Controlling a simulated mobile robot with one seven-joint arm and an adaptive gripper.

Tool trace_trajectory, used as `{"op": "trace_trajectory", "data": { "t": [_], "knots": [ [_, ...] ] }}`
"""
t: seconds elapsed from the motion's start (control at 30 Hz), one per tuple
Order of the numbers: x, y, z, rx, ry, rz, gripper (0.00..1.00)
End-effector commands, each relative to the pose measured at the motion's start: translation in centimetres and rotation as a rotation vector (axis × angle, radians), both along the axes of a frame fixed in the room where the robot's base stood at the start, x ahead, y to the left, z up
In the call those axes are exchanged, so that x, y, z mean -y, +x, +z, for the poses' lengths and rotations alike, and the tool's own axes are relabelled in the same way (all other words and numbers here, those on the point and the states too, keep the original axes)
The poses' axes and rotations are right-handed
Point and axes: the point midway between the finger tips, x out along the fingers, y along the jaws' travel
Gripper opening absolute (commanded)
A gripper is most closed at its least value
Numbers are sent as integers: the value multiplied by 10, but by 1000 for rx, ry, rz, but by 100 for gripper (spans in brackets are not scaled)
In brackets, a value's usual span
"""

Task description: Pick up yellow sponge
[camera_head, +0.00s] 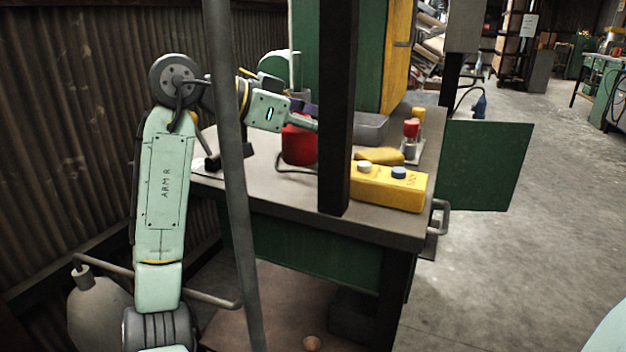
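The yellow sponge (380,156) appears to be the flat yellow piece lying on the dark workbench (285,197), just behind the yellow button box. My gripper (312,124) is at the end of the pale green arm, above the bench near a red container. It is to the left of the sponge and higher than it. A black upright post hides the fingertips, so I cannot see whether they are open or shut.
A black post (336,110) stands between my gripper and the sponge in this view. A yellow box (388,188) with white and blue buttons sits in front of the sponge. A red container (299,146), a grey box (370,128) and a red-topped item (411,130) are nearby.

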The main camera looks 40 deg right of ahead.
Motion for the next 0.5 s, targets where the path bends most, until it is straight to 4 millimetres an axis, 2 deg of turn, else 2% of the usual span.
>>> {"op": "trace_trajectory", "data": {
  "t": [0.03, 0.1, 0.23, 0.5],
  "knots": [
    [5, -10, -11, -4, 36, -40, 56],
    [8, -19, -17, -8, 66, -73, 56],
    [18, -25, -24, -10, 80, -89, 56],
    [51, -35, -40, -12, 76, -86, 56]
  ]
}}
